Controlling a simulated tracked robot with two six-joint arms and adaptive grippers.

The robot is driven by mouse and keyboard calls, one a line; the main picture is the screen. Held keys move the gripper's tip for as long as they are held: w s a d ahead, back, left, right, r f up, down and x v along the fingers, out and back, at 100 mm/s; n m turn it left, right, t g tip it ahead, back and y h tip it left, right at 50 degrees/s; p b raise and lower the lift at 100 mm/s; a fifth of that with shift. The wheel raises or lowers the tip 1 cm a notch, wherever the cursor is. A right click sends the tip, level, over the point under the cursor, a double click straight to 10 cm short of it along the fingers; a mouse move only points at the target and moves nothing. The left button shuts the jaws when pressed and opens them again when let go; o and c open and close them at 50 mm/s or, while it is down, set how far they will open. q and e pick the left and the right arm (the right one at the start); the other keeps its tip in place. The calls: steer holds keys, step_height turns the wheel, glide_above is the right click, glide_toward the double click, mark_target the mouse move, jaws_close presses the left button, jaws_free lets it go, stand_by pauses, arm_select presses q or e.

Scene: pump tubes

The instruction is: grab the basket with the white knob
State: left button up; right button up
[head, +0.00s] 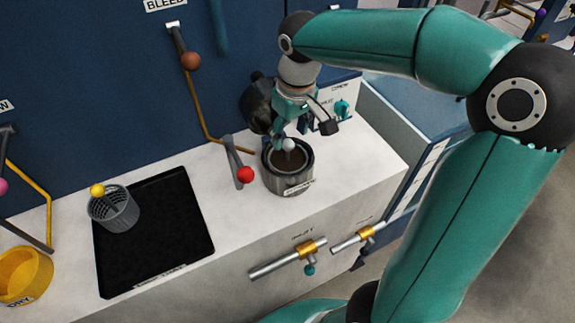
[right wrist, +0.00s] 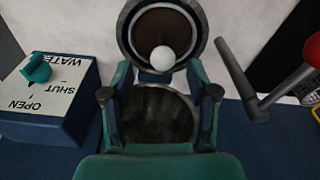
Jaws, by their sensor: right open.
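A white knob (head: 289,144) stands up from inside a round grey pot (head: 287,182) on the white counter. The basket under the knob sits down in the pot, so its walls are mostly hidden; the inside looks brown. My right gripper (head: 302,134) is open and empty just above and behind the knob. In the right wrist view, the white knob (right wrist: 163,58) lies ahead of the two spread fingertips of my right gripper (right wrist: 159,94), roughly centred between them and not touched. My left gripper is out of view.
A red-knobbed lever (head: 246,175) stands close to the pot's left. A grey mesh basket with a yellow knob (head: 111,208) stands on a black tray (head: 168,240). A yellow bin (head: 23,277) is at far left. A valve box (right wrist: 47,90) flanks the right gripper.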

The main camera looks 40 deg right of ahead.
mark_target(289, 141)
steer(key=shift+w+a+f, duration=0.1)
steer(key=shift+a+f, duration=0.05)
steer(key=shift+f, duration=2.2)
jaws_close()
steer(key=shift+r, duration=0.1)
